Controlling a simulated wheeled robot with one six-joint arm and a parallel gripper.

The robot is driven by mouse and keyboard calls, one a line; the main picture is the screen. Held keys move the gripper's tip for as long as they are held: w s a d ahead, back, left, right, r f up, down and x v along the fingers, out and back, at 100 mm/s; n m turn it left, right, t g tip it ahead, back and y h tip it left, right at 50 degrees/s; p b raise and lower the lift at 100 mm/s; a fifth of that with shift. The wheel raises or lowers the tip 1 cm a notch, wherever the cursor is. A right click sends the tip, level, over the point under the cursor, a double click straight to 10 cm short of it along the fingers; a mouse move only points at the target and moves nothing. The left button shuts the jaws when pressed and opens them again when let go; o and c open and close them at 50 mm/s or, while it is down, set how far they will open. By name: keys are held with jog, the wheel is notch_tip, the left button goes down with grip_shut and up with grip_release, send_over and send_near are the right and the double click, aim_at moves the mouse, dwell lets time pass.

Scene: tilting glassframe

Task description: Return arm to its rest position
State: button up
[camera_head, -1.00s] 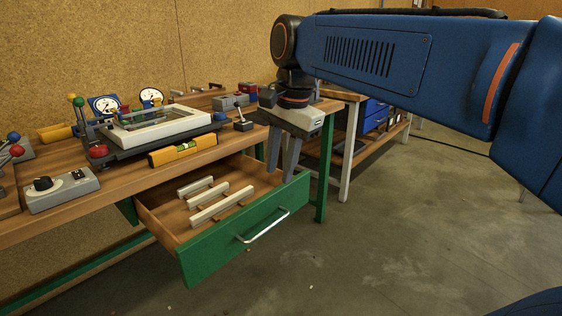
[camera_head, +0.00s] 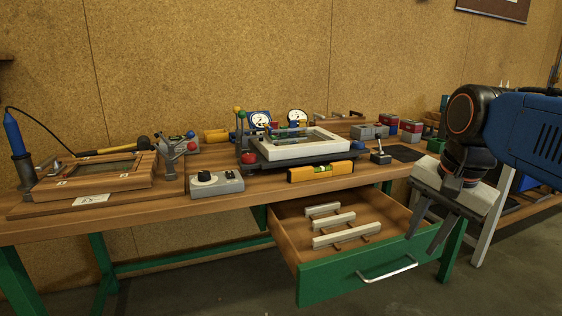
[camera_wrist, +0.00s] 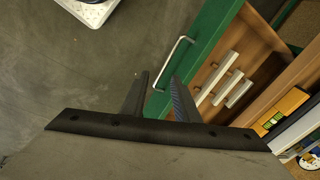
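My gripper (camera_head: 432,232) hangs at the right of the head view, in front of the right end of the open drawer. Its two fingers are apart with nothing between them. The wrist view shows the same two spread fingers (camera_wrist: 157,97), with grey floor and the drawer's front edge beyond them. My blue arm reaches in from the right edge of the head view. The white-framed glass (camera_head: 302,146) lies on a dark tilting fixture on the workbench, left of my gripper.
The green drawer (camera_head: 345,277) stands open below the bench, with pale bars (camera_head: 345,234) inside. A yellow level (camera_head: 320,171) lies at the bench's front edge. A control box (camera_head: 215,183) and a wooden frame (camera_head: 93,175) stand left. Floor in front is clear.

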jog(key=s+f+n+t, duration=0.1)
jog(key=s+f+n, duration=0.2)
jog(key=f+n, duration=0.2)
jog(key=s+f+n+t, duration=0.1)
jog(key=s+f+n, duration=0.3)
jog(key=f, duration=0.6)
jog(key=shift+a+f+n, duration=0.2)
jog(key=shift+a+n, duration=0.15)
jog(key=shift+n, duration=0.45)
